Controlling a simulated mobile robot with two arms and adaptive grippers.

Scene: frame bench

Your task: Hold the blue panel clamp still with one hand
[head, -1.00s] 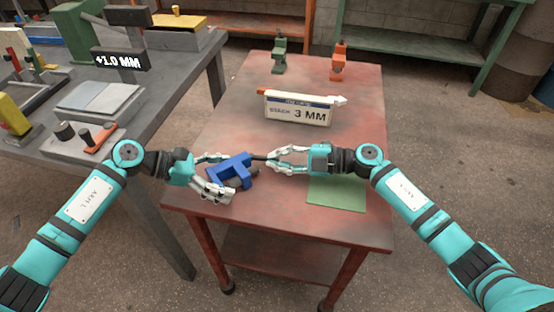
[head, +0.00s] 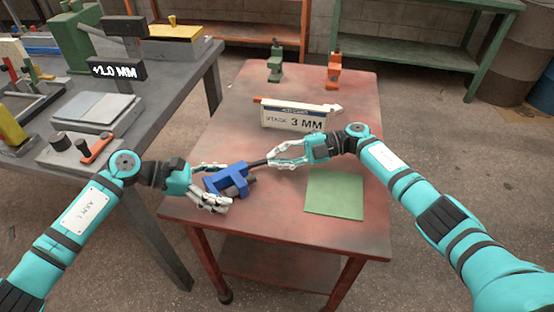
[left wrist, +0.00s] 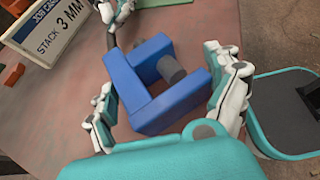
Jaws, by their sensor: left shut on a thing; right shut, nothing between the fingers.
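The blue panel clamp (head: 226,178) is a C-shaped body with a grey screw, low over the left part of the red table. It also fills the middle of the left wrist view (left wrist: 150,105). My left gripper (head: 220,188) is shut on the clamp, with fingers on both sides of its body. A dark bar (head: 258,163) runs from the clamp toward my right gripper (head: 272,160). My right gripper is shut with nothing between its fingers, its tips by the bar's far end. Whether they touch the bar is unclear.
A green mat (head: 335,194) lies at the table's right front. A "STACK 3 MM" sign (head: 296,116) stands behind the grippers. A green clamp (head: 275,62) and an orange clamp (head: 334,70) stand at the back. A grey bench (head: 150,125) is on the left.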

